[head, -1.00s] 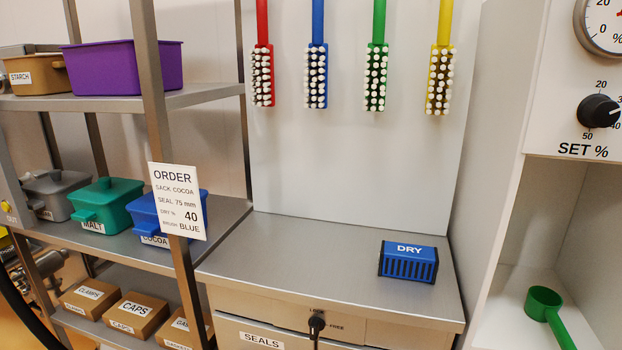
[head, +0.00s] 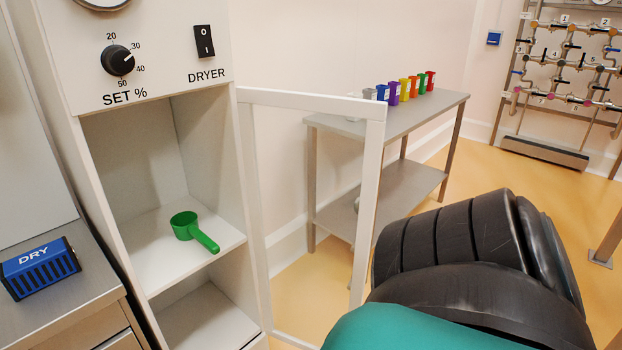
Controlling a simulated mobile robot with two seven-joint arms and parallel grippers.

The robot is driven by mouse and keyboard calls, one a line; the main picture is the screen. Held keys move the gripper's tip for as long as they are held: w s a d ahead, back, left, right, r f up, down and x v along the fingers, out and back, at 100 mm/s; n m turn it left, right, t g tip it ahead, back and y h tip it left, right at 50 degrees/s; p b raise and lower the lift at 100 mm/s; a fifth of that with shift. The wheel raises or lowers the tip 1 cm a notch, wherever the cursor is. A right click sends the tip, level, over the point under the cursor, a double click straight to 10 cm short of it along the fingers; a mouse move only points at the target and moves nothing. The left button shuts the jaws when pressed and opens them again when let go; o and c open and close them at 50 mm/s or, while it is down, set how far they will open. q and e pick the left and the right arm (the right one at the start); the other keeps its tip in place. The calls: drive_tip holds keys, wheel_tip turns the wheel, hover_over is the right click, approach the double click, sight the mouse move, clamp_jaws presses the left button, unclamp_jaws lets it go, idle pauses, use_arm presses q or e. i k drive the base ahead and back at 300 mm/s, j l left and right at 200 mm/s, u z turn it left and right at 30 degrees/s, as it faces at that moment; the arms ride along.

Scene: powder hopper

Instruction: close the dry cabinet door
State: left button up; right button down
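The dry cabinet (head: 155,147) stands at the left of the head view, its front open. Its door (head: 378,160), a pale frame with a clear or empty middle, is swung out to the right from the cabinet's right edge. A green scoop (head: 190,230) lies on the cabinet's shelf, its handle pointing to the front right. The door's lower right part is hidden behind a dark, ribbed arm part of mine at the lower right. Neither gripper is in view.
A steel table (head: 420,115) with a row of small coloured cups (head: 405,88) stands behind the door. The blue DRY box (head: 40,268) sits on the counter at the left. A pipe rack (head: 570,70) is at the back right. Yellow floor is clear between.

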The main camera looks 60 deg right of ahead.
sight(375, 111)
drive_tip(key=k+l+u, duration=0.1)
drive_tip(key=k+l, duration=0.45)
drive_tip(key=k, duration=0.15)
drive_tip(key=k+l, duration=0.15)
drive_tip(key=l, duration=0.15)
drive_tip(key=k+l+u, duration=0.1)
drive_tip(key=l, duration=0.15)
drive_tip(key=k+l, duration=0.15)
drive_tip(key=l, duration=0.15)
drive_tip(key=k+l+u, duration=0.15)
drive_tip(key=l, duration=0.8)
drive_tip(key=i+l, duration=0.1)
drive_tip(key=l, duration=0.2)
drive_tip(key=i+l, duration=0.15)
drive_tip(key=l, duration=0.15)
drive_tip(key=i+l+u, duration=0.1)
drive_tip(key=l, duration=0.2)
drive_tip(key=k+l, duration=0.25)
drive_tip(key=k, duration=0.05)
